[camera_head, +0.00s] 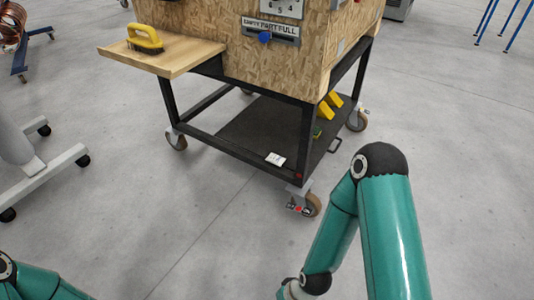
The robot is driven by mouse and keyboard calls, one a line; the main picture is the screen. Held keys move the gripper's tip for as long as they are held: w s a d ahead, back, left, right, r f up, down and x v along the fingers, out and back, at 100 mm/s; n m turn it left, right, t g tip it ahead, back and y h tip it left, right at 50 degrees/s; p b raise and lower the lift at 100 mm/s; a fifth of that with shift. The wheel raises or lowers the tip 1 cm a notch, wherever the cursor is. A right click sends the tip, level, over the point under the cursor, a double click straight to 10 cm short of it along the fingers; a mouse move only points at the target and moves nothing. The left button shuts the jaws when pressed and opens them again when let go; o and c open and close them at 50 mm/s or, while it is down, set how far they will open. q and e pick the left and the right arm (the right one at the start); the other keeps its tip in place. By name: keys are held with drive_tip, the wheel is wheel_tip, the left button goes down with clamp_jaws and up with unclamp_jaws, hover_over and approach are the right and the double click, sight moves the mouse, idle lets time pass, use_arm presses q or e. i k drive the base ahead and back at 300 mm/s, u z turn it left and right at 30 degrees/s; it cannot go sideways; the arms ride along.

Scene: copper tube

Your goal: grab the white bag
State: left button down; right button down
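No clear white bag shows in the head view. A small flat white item (275,159) lies at the front edge of the cart's dark lower shelf, and it is too small to tell whether it is a bag. My green right arm rises at the lower right and bends down towards the bottom edge, with its gripper out of the picture. Only a part of my green left arm shows in the bottom left corner, and its gripper is also out of view.
A wheeled cart (239,151) with a black frame carries a large chipboard box (240,62). A wooden side board (165,55) holds a yellow-handled tool (146,38). Yellow items (328,107) lie on the lower shelf. A grey wheeled stand (40,168) is at left.

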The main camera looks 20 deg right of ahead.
sight(275, 159)
drive_tip(key=i, duration=1.35)
drive_tip(key=z, duration=0.05)
